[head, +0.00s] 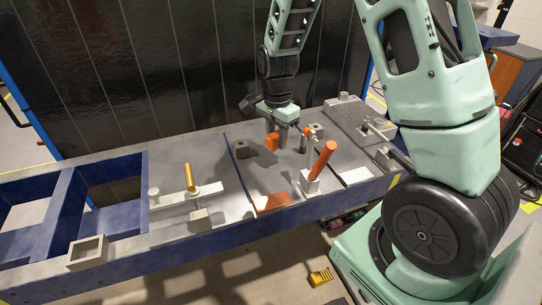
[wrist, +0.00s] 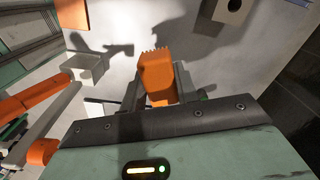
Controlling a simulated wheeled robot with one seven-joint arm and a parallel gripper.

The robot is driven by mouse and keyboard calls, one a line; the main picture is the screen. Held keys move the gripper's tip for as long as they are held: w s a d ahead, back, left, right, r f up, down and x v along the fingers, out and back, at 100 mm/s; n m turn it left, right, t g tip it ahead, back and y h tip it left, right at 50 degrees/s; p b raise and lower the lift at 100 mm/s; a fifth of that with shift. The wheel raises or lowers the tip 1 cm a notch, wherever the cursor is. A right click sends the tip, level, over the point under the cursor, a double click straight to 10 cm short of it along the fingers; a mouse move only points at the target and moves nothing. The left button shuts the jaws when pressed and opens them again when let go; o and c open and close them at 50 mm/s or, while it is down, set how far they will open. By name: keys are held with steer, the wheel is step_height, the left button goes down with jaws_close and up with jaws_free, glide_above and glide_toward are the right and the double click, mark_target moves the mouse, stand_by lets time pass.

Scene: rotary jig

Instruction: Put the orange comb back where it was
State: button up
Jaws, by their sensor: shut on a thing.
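The orange comb (wrist: 157,72) stands between my gripper's fingers (wrist: 157,88) in the wrist view, its toothed edge pointing away from the palm. In the head view my gripper (head: 283,138) points down over the middle section of the bench, with the comb (head: 271,142) at its fingers. My gripper is shut on the comb. The comb appears to be above the grey surface; its exact height is hard to tell.
An orange cylinder (head: 323,158) leans up from a grey holder (head: 309,182) to the right. An orange patch (head: 273,202) lies at the bench's front edge. A yellow-handled fixture (head: 189,178) stands at left, beside open blue-walled bays (head: 66,205).

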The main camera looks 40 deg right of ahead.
mark_target(276, 162)
steer(key=shift+f+p, duration=0.65)
steer(key=shift+f, duration=2.25)
steer(key=shift+f, duration=0.1)
steer(key=shift+f, duration=0.1)
steer(key=o, duration=0.9)
steer(key=shift+o, duration=0.2)
